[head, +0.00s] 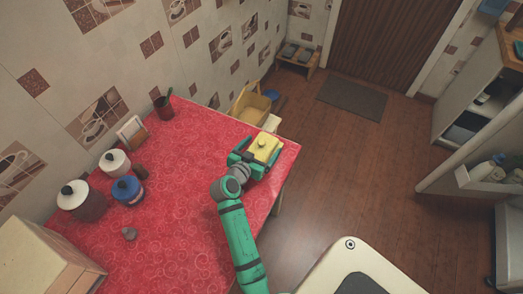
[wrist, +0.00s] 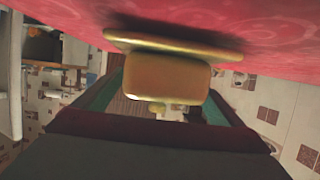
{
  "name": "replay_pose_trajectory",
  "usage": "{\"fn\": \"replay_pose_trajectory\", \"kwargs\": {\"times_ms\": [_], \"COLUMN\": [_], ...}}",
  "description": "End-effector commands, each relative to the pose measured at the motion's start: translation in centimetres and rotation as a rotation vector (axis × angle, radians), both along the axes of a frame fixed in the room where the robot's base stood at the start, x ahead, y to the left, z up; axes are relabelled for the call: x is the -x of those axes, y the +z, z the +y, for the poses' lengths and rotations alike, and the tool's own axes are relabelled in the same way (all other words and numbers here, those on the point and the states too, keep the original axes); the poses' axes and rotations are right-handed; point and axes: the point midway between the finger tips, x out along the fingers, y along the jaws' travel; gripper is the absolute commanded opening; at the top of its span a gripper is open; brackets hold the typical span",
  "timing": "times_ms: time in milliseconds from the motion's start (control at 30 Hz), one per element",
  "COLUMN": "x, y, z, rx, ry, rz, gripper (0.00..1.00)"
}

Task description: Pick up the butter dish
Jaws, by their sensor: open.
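The butter dish (head: 264,146) is yellow with a small knob on its lid. It stands near the far right corner of the red counter (head: 180,235). My green gripper (head: 256,155) is open, with a finger on either side of the dish. In the wrist view the butter dish (wrist: 165,78) appears upside down, its flat base plate against the red cloth and its lid between the two fingers (wrist: 165,100). Whether the fingers touch the lid cannot be told.
A small grey object (head: 129,234) lies nearer. A yellow chair (head: 250,103) is beyond the far edge. Wooden floor lies right.

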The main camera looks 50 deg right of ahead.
Motion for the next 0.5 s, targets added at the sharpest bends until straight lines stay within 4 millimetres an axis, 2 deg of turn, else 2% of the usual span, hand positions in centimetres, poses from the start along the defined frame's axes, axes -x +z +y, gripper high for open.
{"fn": "replay_pose_trajectory", "kwargs": {"times_ms": [100,367,500], "x": [0.00,-0.01,-0.04], "y": [0.01,0.01,0.15], "z": [0.03,0.05,0.04], "rx": [0.000,0.000,0.002], "ry": [0.000,0.001,0.001], "rz": [0.000,0.000,-0.002], "gripper": [0.88,0.26,0.26]}}
